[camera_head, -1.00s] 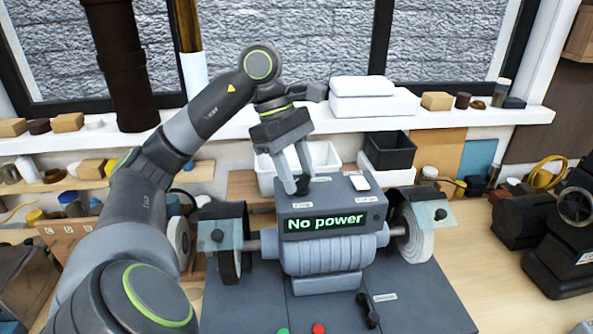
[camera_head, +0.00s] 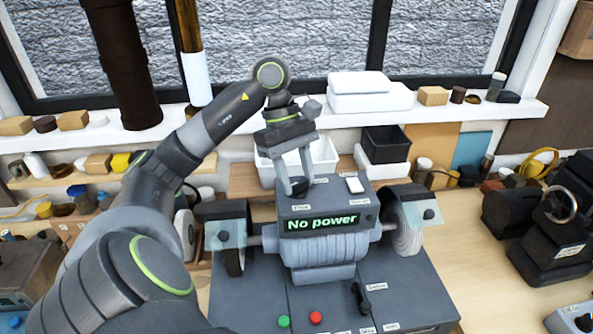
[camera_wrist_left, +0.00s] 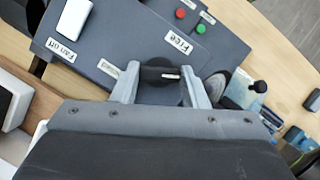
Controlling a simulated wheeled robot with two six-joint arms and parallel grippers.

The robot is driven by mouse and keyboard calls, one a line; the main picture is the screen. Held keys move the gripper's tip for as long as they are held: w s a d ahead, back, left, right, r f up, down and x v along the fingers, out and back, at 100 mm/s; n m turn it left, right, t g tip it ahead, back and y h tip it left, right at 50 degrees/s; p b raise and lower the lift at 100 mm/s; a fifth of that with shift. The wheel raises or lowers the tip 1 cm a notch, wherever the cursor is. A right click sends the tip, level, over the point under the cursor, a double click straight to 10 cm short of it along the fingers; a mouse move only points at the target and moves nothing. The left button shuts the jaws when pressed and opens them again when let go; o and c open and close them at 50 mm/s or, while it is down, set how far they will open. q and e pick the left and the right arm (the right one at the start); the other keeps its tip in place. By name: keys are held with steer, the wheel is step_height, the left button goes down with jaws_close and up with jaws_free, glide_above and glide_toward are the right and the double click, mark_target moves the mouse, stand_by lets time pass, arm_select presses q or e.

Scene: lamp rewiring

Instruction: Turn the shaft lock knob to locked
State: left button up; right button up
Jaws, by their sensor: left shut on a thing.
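The dark shaft lock knob (camera_wrist_left: 160,72) sits on top of the grey machine housing (camera_head: 325,190) with the "No power" display. My left gripper (camera_wrist_left: 161,88) is shut on the knob, one finger on each side of it. In the head view, the left gripper (camera_head: 296,187) reaches down to the housing's left part and mostly hides the knob. In the left wrist view, a "Free" label (camera_wrist_left: 178,42) lies above the knob, and a partly readable label (camera_wrist_left: 108,67) lies to its left. A pale mark shows on the knob's right half. My right gripper is out of view.
A white switch (camera_head: 355,184) labelled "Fan off" in the wrist view is on the same housing. Grinding wheels stand at both sides, the right one (camera_head: 405,230) with a clear guard. White bins (camera_head: 325,155) and a black bin (camera_head: 386,146) stand behind.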

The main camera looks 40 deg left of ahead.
mark_target(299, 182)
arm_select(q)
steer(key=o, duration=1)
steer(key=p+v, duration=0.2)
steer(key=v, duration=0.2)
steer(key=shift+d+p, duration=0.1)
steer(key=shift+p, duration=0.3)
steer(key=shift+w+a+f+b, duration=0.1)
steer(key=shift+a+f+b, duration=0.2)
steer(key=shift+a+b, duration=0.2)
steer(key=shift+w+a+f+b, duration=0.1)
steer(key=shift+a+f+b, duration=0.25)
steer(key=shift+a, duration=0.2)
steer(key=shift+w+a+r+p, duration=0.15)
steer(key=shift+a+p, duration=0.25)
steer(key=shift+a, duration=1.2)
steer(key=shift+w+a+p, duration=0.3)
steer(key=shift+a+p, duration=0.05)
steer(key=shift+a, duration=1.25)
steer(key=shift+w+a+r+p, duration=0.15)
steer(key=shift+a+p, duration=0.25)
steer(key=shift+a, duration=1.15)
steer(key=shift+f, duration=0.15)
